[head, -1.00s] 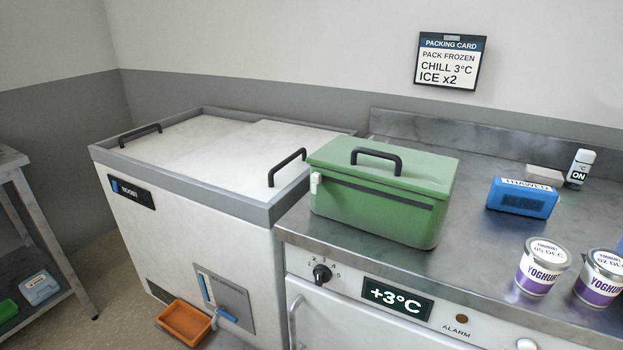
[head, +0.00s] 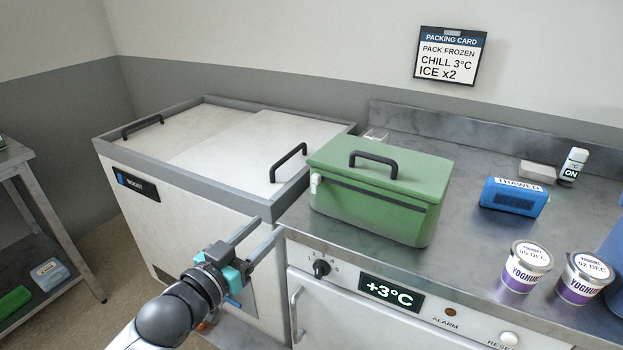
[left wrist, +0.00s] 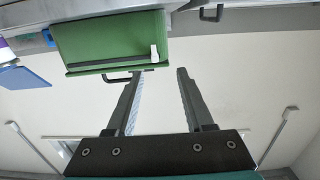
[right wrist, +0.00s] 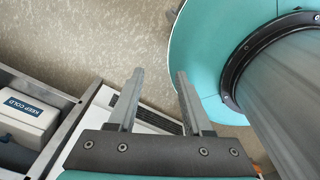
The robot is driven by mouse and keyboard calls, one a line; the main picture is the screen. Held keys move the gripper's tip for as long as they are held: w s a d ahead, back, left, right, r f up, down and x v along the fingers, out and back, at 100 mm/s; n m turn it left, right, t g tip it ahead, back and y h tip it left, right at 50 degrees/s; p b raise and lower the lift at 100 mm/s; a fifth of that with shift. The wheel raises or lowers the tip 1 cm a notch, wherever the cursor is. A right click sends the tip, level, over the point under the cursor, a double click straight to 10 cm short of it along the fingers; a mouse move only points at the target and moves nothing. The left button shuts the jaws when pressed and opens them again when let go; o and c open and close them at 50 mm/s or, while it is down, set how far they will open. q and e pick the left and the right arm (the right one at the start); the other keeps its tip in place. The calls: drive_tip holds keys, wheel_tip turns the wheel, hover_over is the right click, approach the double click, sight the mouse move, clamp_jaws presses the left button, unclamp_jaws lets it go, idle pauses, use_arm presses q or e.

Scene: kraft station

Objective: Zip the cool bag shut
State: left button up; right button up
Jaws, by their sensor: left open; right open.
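The green cool bag (head: 375,208) stands on the steel counter with its lid down and a black handle on top. A dark zip band (head: 375,194) runs along its front, and a white zip pull (head: 316,181) sits at the band's left end. My left gripper (head: 262,236) is open and empty, in front of the chest freezer, below and left of the bag. In the left wrist view the bag (left wrist: 108,38) appears upside down with the white pull (left wrist: 154,52) beyond the fingertips. My right gripper (right wrist: 160,78) is open and empty over the floor, away from the bag.
A blue THAWED pack (head: 514,197) and yoghurt pots (head: 526,268) stand right of the bag. The chest freezer (head: 190,215) is at left. A KEEP COLD box (right wrist: 25,115) lies on a shelf near my right gripper.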

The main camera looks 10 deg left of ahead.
use_arm(q)
wheel_tip(320, 180, up, 2)
drive_tip(key=d, duration=0.1)
drive_tip(key=b, duration=0.3)
approach(314, 179)
drive_tip(key=shift+h, duration=0.4)
drive_tip(key=x, duration=0.6)
drive_tip(key=shift+w+f, duration=0.15)
drive_tip(key=shift+w, duration=0.3)
drive_tip(key=shift+x, duration=0.8)
use_arm(e)
drive_tip(key=w+f, duration=0.1)
drive_tip(key=w+d+f, duration=0.1)
drive_tip(key=shift+w+d+f, duration=0.15)
drive_tip(key=shift+d+f, duration=0.05)
drive_tip(key=shift+f, duration=0.15)
use_arm(q)
drive_tip(key=shift+c, duration=0.2)
clamp_jaws()
use_arm(e)
drive_tip(key=shift+s, duration=0.2)
